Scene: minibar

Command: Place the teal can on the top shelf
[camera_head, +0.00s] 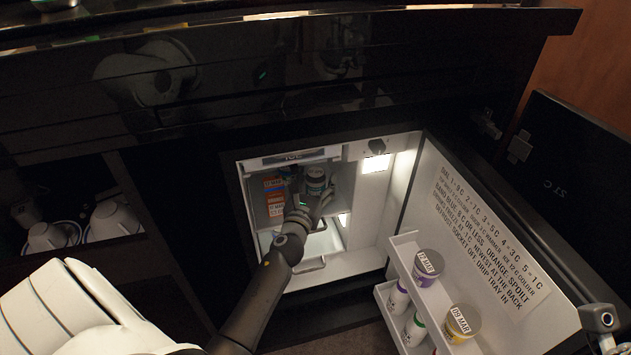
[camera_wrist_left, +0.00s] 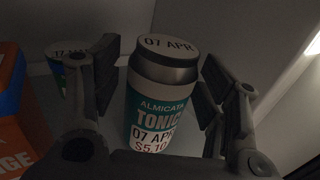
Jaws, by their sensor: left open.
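The teal can (camera_head: 315,183) stands upright inside the lit minibar, on the upper shelf under the ice compartment. In the left wrist view the teal can (camera_wrist_left: 158,112) shows a white lid marked 07 APR and a TONIC label. My left gripper (camera_head: 309,197) reaches into the minibar. Its open fingers (camera_wrist_left: 158,68) stand on both sides of the can, with a visible gap at each side. My right gripper's fingers are not visible.
Orange cartons (camera_head: 274,196) stand left of the can. Another can marked 17 MAR (camera_wrist_left: 58,68) is behind left. The open door (camera_head: 480,220) is at right, its racks holding several containers, including a purple one (camera_head: 428,264) and a yellow one (camera_head: 462,322). Cups (camera_head: 48,237) fill the left cubby.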

